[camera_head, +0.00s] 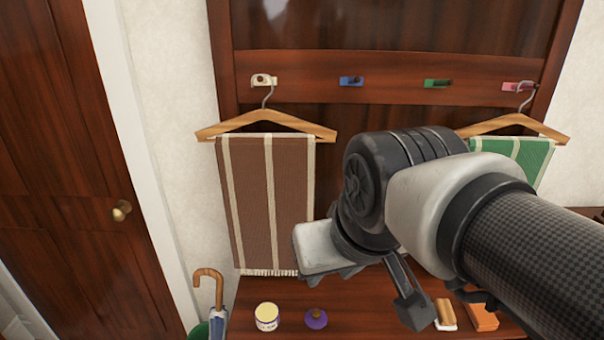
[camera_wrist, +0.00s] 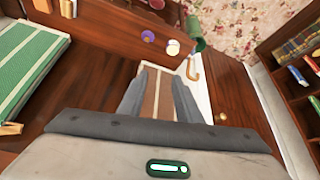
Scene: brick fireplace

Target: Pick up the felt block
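A small block with a tan top and a white underside (camera_head: 445,314), which may be the felt block, lies on the wooden bench in the head view. An orange-brown block (camera_head: 482,318) lies just to its right; I cannot tell for sure which is felt. Both show at the top left edge of the wrist view, the tan-and-white one (camera_wrist: 68,8) and the orange-brown one (camera_wrist: 42,5). My gripper (camera_wrist: 158,82) is open and empty, its fingers apart in front of the brown striped towel (camera_head: 268,200).
A cream jar (camera_head: 267,317) and a purple round item (camera_head: 316,318) stand left of the blocks. An umbrella (camera_head: 213,295) leans in a green stand at far left. A green towel (camera_head: 520,155) hangs at right. The dark wooden back panel stands close behind.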

